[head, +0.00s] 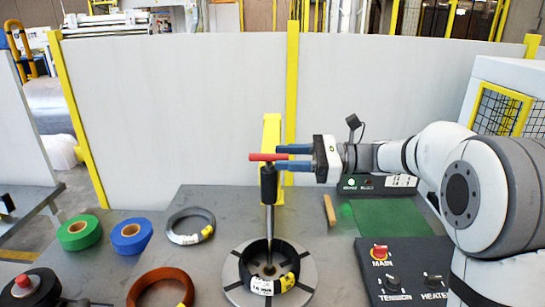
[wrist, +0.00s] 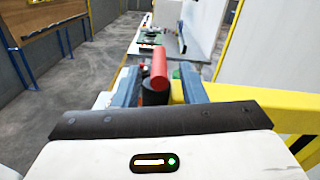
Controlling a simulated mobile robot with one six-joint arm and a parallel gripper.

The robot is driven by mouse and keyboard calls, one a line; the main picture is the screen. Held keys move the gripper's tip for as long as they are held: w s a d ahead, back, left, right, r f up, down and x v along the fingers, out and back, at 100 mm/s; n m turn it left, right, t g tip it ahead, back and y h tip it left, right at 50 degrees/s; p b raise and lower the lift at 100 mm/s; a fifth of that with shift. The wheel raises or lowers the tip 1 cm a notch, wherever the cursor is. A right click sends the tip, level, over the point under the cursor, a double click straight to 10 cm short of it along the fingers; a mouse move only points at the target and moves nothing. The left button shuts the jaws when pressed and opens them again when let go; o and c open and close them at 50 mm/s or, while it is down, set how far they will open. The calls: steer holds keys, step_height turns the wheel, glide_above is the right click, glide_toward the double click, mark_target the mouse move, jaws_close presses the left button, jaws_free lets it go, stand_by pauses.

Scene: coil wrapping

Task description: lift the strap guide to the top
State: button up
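The strap guide stands upright at the middle of the head view, with a red bar handle (head: 262,157), a black cylinder (head: 269,186) and a steel rod (head: 270,228). The rod's foot is inside the black coil (head: 280,284) on the round slotted plate (head: 239,293). My gripper (head: 284,157) comes in from the right at handle height. Its two blue fingers are open, one on each side of the red handle, which also shows between them in the wrist view (wrist: 159,68). Narrow gaps appear on both sides of the handle there.
A yellow post (head: 272,128) stands behind the guide. On the table are a green roll (head: 79,232), a blue roll (head: 131,237), a grey coil (head: 191,226), a brown coil (head: 160,288) and a control box (head: 405,270). A green mat (head: 392,219) lies at the right.

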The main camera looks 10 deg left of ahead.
mark_target(272, 157)
steer(key=shift+x, duration=1.85)
jaws_close()
